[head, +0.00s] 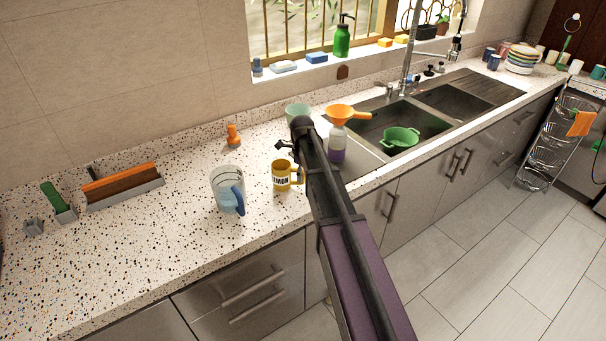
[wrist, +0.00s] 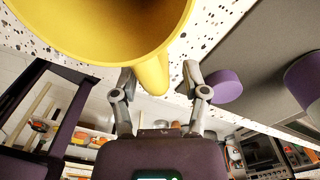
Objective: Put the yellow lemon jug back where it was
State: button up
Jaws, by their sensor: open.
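The yellow lemon jug (head: 280,177) stands upright on the speckled counter, its LEMON label facing the camera and its handle on the right. It fills the upper left of the wrist view (wrist: 100,40). My gripper (wrist: 159,82) is open, with one fingertip on each side of the jug's handle in the wrist view. I cannot tell whether the fingers touch the handle. In the head view my arm reaches in from the lower right and hides most of the gripper.
A clear measuring jug with a blue handle (head: 228,190) stands left of the lemon jug. A pale green cup (head: 297,112) stands behind. The counter's left front is clear.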

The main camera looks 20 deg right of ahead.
jog(key=shift+w+r+p, duration=0.1)
jog(key=shift+r+p, duration=5)
jog(key=shift+r, duration=0.3)
jog(key=s+a+n, duration=0.3)
jog(key=s+n, duration=1)
jog(key=s+a+n, duration=0.3)
jog(key=s+n, duration=1)
jog(key=shift+a, duration=0.35)
